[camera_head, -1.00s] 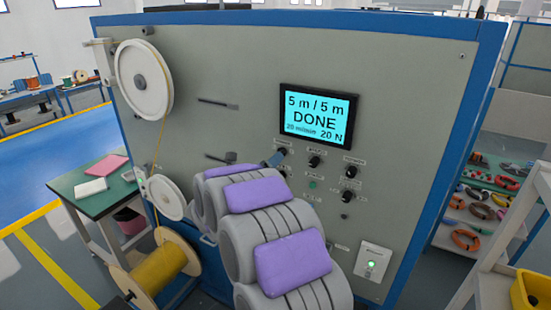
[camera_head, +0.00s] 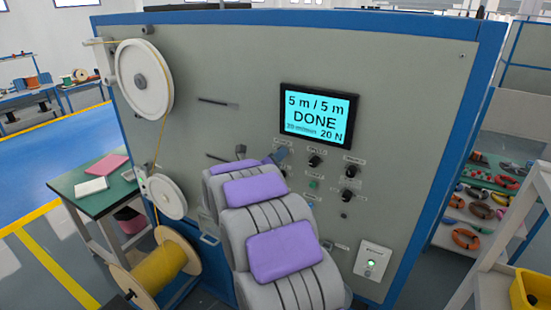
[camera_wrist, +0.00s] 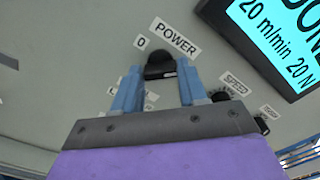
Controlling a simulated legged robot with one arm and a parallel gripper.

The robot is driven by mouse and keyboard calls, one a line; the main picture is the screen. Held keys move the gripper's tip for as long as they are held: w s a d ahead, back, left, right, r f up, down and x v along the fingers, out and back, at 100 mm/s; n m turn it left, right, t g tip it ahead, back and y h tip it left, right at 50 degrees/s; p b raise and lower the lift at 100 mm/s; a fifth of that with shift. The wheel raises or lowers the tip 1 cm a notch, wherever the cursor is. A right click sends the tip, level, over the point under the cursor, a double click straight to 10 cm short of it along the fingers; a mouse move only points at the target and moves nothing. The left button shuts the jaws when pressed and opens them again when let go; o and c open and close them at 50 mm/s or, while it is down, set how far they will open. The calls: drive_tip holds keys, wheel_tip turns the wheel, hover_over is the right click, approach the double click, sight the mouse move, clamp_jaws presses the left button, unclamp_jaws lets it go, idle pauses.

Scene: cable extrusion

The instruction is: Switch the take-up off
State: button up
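A black knob (camera_wrist: 160,66) labelled POWER, with a "0" label at its upper left, sits on the grey machine panel. My gripper (camera_wrist: 158,68) has its two blue fingers apart, one on each side of the knob, with no clear grip on it. In the head view my gripper (camera_head: 278,157) is at the panel, below and left of the screen, and hides the POWER knob. The screen (camera_head: 318,115) reads "5 m / 5 m DONE" and "20 N". The take-up spool (camera_head: 160,268) carries yellow cable at the lower left.
More knobs (camera_head: 348,197) and a green button (camera_head: 314,184) lie right of my gripper. A white switch plate (camera_head: 373,262) with a green light is lower right. Pulleys (camera_head: 145,80) guide the cable at left. A shelf with cable coils stands at right.

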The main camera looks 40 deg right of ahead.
drive_tip(key=c, duration=0.5)
drive_tip(key=shift+f+n, duration=0.1)
drive_tip(key=shift+n, duration=0.4)
drive_tip(key=n+p, duration=1)
drive_tip(key=n, duration=0.7)
drive_tip(key=shift+f, duration=0.2)
drive_tip(key=shift+p, duration=0.3)
